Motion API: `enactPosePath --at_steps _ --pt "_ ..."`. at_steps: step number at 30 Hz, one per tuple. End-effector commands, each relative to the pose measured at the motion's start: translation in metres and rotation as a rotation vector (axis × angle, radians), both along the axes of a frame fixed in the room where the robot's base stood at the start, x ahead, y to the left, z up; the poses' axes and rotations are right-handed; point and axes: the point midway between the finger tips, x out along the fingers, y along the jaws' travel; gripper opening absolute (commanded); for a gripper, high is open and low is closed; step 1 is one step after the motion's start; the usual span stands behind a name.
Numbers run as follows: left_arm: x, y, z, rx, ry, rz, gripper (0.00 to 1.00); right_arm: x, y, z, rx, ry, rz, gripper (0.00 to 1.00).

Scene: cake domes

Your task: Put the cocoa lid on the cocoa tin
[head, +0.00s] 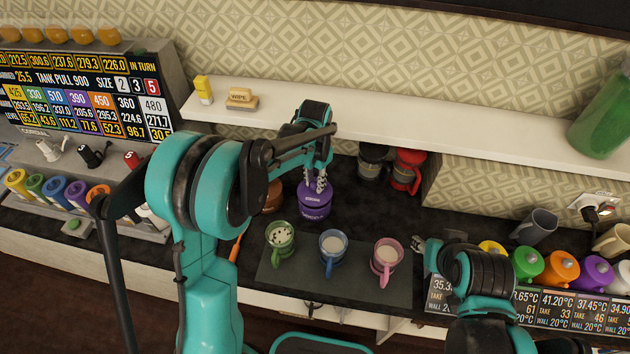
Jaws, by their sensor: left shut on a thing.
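My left gripper (315,182) reaches down at the back of the dark counter and is shut on the top of a purple lid-like piece (312,198) with pale lettering. A purple tin body (314,215) with a pale label shows directly under it. I cannot tell whether the lid is seated on the tin or just above it, and the lettering is too small to read surely. My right gripper (419,246) is low at the right of the mat, apart from the tin; its jaws are too small to judge.
A mat (340,287) in front carries a green mug (280,240), a blue mug (332,250) and a pink mug (386,258). A brown round thing (272,197) is left of the tin, partly hidden by my arm. Dark and red canisters (407,170) stand behind, under the white shelf (400,130).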

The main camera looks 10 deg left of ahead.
Motion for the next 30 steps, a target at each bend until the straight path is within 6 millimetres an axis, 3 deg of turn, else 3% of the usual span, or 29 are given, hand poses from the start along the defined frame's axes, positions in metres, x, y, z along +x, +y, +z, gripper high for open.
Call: enactPosePath --at_steps 30 --pt "0.0000 0.0000 -0.0095 0.000 0.000 0.000 0.00 0.0000 0.0000 -0.0086 0.000 0.000 0.000 0.40"
